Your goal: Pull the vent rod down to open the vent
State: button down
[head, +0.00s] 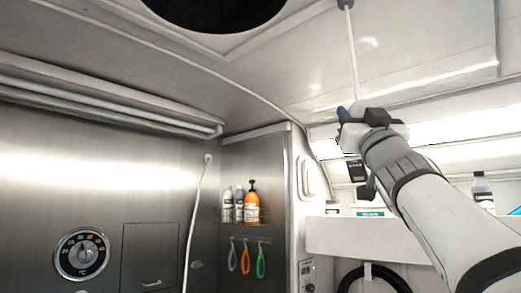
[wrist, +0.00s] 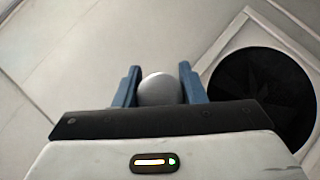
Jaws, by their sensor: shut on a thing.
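The vent rod (head: 353,58) is a thin pale rod that hangs from a dark mount (head: 345,4) on the ceiling at the top of the head view. My gripper (head: 353,112) is at the rod's lower end. In the wrist view, my gripper's blue fingers (wrist: 158,88) are shut on a rounded grey-white knob (wrist: 158,89), which appears to be the rod's end. The rod above the knob cannot be made out in the wrist view. A round dark vent opening (wrist: 262,98) shows at the right of the wrist view; it also shows in the head view (head: 215,10).
A wall shelf with bottles (head: 240,207) and hooks with coloured loops (head: 246,262) is at centre. A temperature dial (head: 82,255) is on the left wall. A white shelf (head: 365,238) lies below my arm. The space around the rod is clear.

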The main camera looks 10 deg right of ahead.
jog(key=shift+w+f, duration=0.1)
jog(key=shift+f, duration=0.2)
jog(key=c, duration=0.9)
grip_release()
jog(key=shift+r, duration=0.1)
jog(key=b+v, duration=0.4)
jog(key=v, duration=0.4)
